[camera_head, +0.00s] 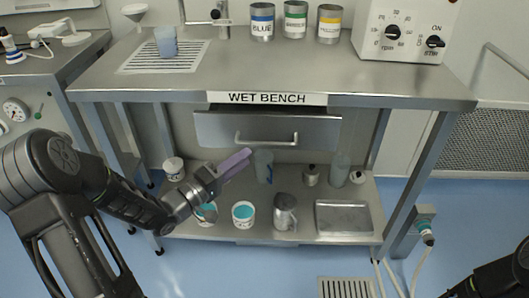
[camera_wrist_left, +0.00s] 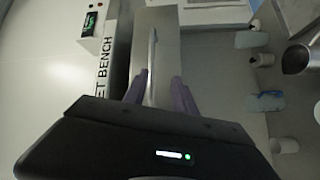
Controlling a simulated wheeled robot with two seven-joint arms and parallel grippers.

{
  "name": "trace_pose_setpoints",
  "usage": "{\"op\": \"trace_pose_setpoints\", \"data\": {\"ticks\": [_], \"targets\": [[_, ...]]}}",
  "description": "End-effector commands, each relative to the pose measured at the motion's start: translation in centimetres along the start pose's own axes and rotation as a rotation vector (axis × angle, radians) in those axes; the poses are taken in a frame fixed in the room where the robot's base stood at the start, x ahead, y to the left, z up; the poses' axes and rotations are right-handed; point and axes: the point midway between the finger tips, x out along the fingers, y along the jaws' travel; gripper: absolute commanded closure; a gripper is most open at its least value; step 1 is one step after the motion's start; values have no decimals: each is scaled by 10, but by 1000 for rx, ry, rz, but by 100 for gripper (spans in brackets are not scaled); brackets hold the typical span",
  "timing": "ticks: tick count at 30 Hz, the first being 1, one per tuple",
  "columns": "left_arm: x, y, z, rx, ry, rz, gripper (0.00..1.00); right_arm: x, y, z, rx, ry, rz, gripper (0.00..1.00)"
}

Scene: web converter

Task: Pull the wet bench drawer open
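The wet bench (camera_head: 290,70) has a metal drawer (camera_head: 215,130) under its "WET BENCH" label. A dark gap shows above the drawer front; I cannot tell whether it is fully closed. Its bar handle (camera_head: 267,142) runs across the front. My left gripper (camera_head: 236,163) has purple fingers and is just below and left of the handle in the head view. In the left wrist view the fingers (camera_wrist_left: 157,92) are apart, with the handle (camera_wrist_left: 152,62) showing between them and the drawer front (camera_wrist_left: 168,50) behind. Contact cannot be seen. My right gripper is out of view.
The lower shelf (camera_head: 265,222) holds several cups, jars and a tray (camera_head: 344,216). Blue (camera_head: 262,21), green and yellow cans and a white dial box (camera_head: 405,30) stand on top. A bench leg (camera_head: 425,180) is at right. The blue floor in front is mostly clear.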

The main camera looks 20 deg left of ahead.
Motion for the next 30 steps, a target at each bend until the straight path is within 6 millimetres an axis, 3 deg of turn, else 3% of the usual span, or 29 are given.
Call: {"op": "trace_pose_setpoints", "data": {"ticks": [2,6,17,23,30], "targets": [[0,11,5,-86,-22,45,67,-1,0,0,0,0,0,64],[0,15,4,-166,-22,59,67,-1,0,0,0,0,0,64],[2,14,5,-170,-21,56,67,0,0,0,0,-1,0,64],[21,14,5,-169,-22,56,67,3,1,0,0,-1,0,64],[59,16,6,-169,-22,58,67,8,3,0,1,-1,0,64]]}}
